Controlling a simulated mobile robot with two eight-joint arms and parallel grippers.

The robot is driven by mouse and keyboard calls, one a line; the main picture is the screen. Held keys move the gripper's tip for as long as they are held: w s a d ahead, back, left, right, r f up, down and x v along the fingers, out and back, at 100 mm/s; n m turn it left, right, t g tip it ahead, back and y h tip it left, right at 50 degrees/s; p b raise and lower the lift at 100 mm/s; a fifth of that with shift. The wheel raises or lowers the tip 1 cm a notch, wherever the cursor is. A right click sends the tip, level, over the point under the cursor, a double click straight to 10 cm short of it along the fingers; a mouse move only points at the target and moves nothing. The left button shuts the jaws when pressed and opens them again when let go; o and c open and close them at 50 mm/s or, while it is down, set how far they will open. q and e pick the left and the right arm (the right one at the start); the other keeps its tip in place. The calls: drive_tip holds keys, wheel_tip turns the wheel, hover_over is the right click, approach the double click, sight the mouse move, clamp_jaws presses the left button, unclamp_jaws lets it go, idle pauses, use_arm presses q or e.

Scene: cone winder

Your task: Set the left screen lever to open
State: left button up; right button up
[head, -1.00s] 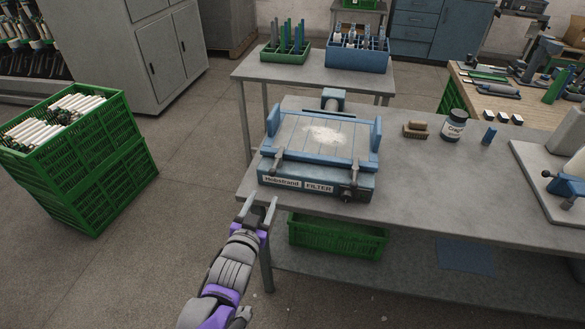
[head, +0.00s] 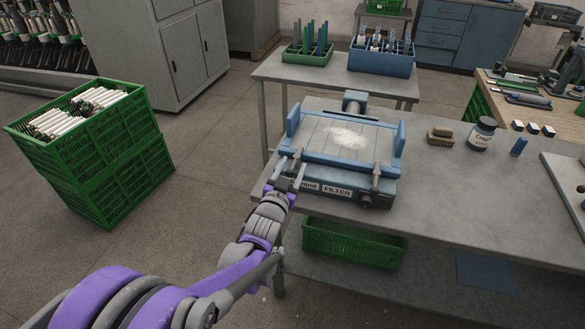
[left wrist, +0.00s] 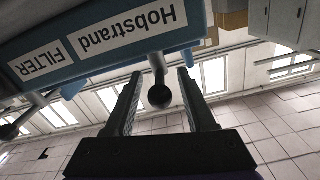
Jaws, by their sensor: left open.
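The blue Hobstrand filter unit (head: 345,150) stands on the grey bench, with pale powder on its screen. Its left screen lever (left wrist: 159,94) has a dark round knob, seen between my jaws in the left wrist view. In the head view my gripper partly hides that lever. The right screen lever (head: 376,176) is at the unit's front right corner. My left gripper (head: 290,171) is open at the front left corner of the unit, one finger on each side of the knob, with visible gaps. My right gripper is out of view.
The grey bench (head: 450,205) has a brush (head: 440,136), a jar (head: 481,134) and a small blue block (head: 519,147) to the right of the unit. A green crate (head: 352,244) sits below. Stacked green crates (head: 95,165) stand on the floor at left.

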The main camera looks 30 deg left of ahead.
use_arm(q)
drive_tip(key=shift+w, duration=0.1)
clamp_jaws()
idle(1.4)
